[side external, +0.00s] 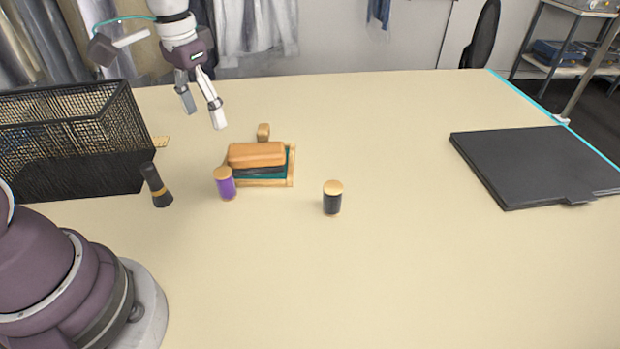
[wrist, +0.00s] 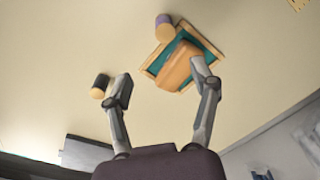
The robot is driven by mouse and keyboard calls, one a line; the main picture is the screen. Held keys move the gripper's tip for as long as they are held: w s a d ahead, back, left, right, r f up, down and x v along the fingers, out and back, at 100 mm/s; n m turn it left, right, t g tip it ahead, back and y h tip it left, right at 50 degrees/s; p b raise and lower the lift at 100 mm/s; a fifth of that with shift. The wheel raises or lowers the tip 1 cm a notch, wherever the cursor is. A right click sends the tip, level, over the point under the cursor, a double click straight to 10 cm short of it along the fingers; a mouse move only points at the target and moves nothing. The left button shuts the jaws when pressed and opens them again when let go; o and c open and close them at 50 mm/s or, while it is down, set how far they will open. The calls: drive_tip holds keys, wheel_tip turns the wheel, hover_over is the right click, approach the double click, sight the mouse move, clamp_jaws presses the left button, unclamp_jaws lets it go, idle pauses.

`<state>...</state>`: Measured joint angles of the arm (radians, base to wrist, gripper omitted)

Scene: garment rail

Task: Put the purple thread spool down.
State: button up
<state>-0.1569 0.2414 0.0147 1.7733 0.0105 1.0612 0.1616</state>
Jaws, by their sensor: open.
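The purple thread spool (side external: 225,184) stands upright on the table, just in front and to the left of a small wooden-edged tray (side external: 291,168). It also shows in the wrist view (wrist: 164,27) beside the tray's corner. My gripper (side external: 202,111) is open and empty, raised above the table behind the spool and apart from it. In the wrist view the two fingers (wrist: 160,86) are spread wide with nothing held between them. One finger hides part of an orange-brown block in that view.
The orange-brown block (side external: 257,154) lies on the tray. A black spool (side external: 332,198) stands to the right. A dark cylinder (side external: 156,185) and a black wire basket (side external: 70,140) are at left. A dark flat panel (side external: 535,165) lies at right. The front middle of the table is clear.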

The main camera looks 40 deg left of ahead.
drive_tip(key=s+d+r+t, duration=0.4)
drive_tip(key=s, duration=0.4)
drive_tip(key=shift+s+r+t, duration=0.3)
drive_tip(key=shift+s+r, duration=0.05)
drive_tip(key=shift+r, duration=0.05)
drive_tip(key=shift+o, duration=0.6)
drive_tip(key=shift+s+d+f, duration=0.1)
drive_tip(key=shift+s+d, duration=0.05)
drive_tip(key=shift+s, duration=0.15)
